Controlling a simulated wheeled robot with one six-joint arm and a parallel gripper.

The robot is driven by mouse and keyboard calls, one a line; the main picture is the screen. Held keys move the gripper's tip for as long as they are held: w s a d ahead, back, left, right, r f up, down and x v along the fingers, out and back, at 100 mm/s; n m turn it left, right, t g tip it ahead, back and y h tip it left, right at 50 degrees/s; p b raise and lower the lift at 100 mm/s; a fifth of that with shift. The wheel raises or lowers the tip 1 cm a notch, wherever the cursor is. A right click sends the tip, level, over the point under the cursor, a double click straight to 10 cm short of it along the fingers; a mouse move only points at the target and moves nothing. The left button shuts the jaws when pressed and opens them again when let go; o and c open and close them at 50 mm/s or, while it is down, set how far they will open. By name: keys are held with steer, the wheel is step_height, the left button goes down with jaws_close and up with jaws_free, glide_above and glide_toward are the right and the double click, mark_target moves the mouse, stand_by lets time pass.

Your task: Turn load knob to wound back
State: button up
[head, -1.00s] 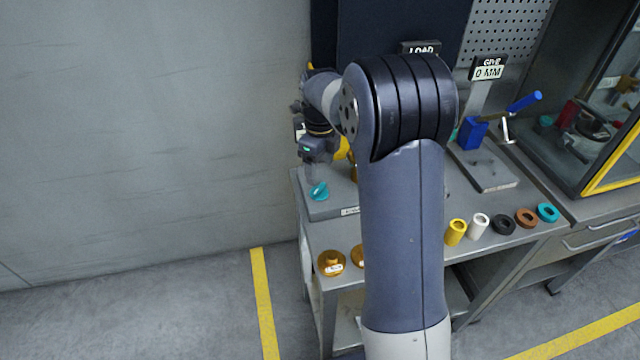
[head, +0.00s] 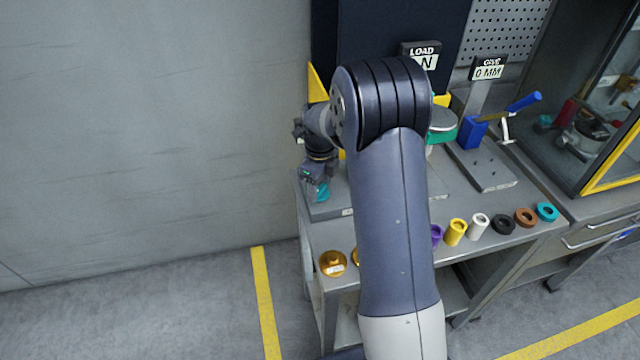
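A teal knob (head: 322,193) sits at the front left of the grey base plate (head: 340,208) on the bench; I take it to be the load knob. My gripper (head: 317,190) points down at the knob, and its fingers are at or right beside it, covering part of it. I cannot tell whether they touch it or how far apart they are. The LOAD sign (head: 421,53) stands behind my arm, with only an "N" readable on its display.
My arm hides much of the bench middle. A brass weight (head: 332,263) and several coloured rings and cylinders (head: 503,224) line the front edge. A blue-handled press (head: 473,133) with a "GIVE 0 MM" sign (head: 488,70) stands to the right. A plain wall is left.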

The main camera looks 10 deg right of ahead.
steer(key=c, duration=0.6)
steer(key=shift+n, duration=0.3)
